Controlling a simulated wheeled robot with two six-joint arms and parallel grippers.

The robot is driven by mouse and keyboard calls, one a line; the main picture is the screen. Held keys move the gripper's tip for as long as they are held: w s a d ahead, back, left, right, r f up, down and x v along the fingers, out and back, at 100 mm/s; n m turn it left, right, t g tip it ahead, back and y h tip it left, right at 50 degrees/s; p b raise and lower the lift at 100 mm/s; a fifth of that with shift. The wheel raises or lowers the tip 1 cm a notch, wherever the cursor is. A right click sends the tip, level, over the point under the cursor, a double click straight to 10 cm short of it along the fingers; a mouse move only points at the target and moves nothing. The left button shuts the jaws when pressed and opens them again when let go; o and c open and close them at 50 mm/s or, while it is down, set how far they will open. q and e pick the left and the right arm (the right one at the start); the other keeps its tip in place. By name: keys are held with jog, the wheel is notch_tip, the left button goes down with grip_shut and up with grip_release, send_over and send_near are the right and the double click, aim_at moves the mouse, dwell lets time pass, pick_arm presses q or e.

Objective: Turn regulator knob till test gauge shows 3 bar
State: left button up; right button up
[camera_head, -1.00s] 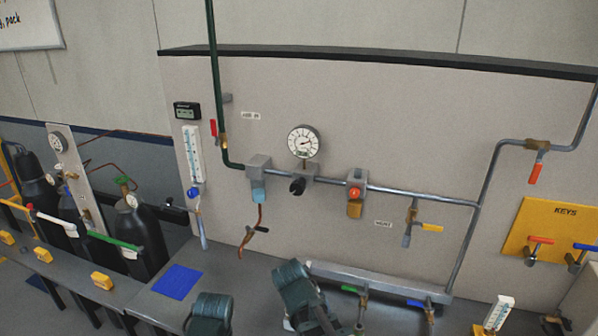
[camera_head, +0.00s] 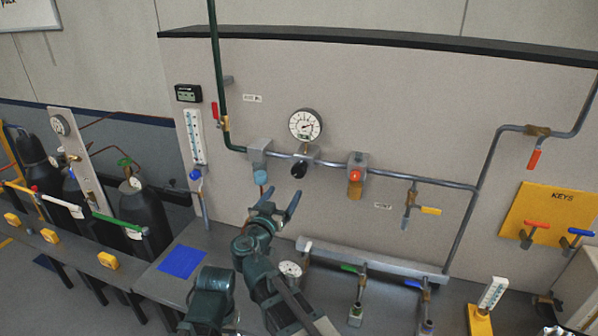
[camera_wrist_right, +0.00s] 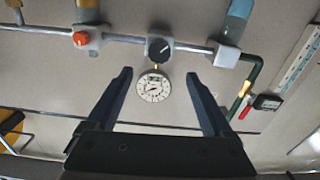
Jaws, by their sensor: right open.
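The black regulator knob (camera_head: 298,169) sits on a grey block on the wall pipe, below a round white dial gauge (camera_head: 305,125). The needle reading is too small to tell. My right gripper (camera_head: 281,194) is open and empty, below and slightly left of the knob in the head view, apart from it. In the right wrist view, which is upside down, the knob (camera_wrist_right: 158,47) and gauge (camera_wrist_right: 153,87) lie beyond and between the open fingers (camera_wrist_right: 159,73). A second small gauge (camera_head: 290,269) stands low by the bench. My left gripper is not seen.
On the same pipe, a blue-bowled unit (camera_head: 260,176) is left of the knob and an orange-red knob (camera_head: 355,175) is right. A grey manifold (camera_head: 370,258) with valves lies on the bench. A blue mat (camera_head: 182,262) lies at left.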

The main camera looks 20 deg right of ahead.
aim_at(298, 173)
jog(key=x, duration=1.3)
jog(key=shift+w+d, duration=0.25)
jog(key=shift+d, duration=0.05)
grip_shut()
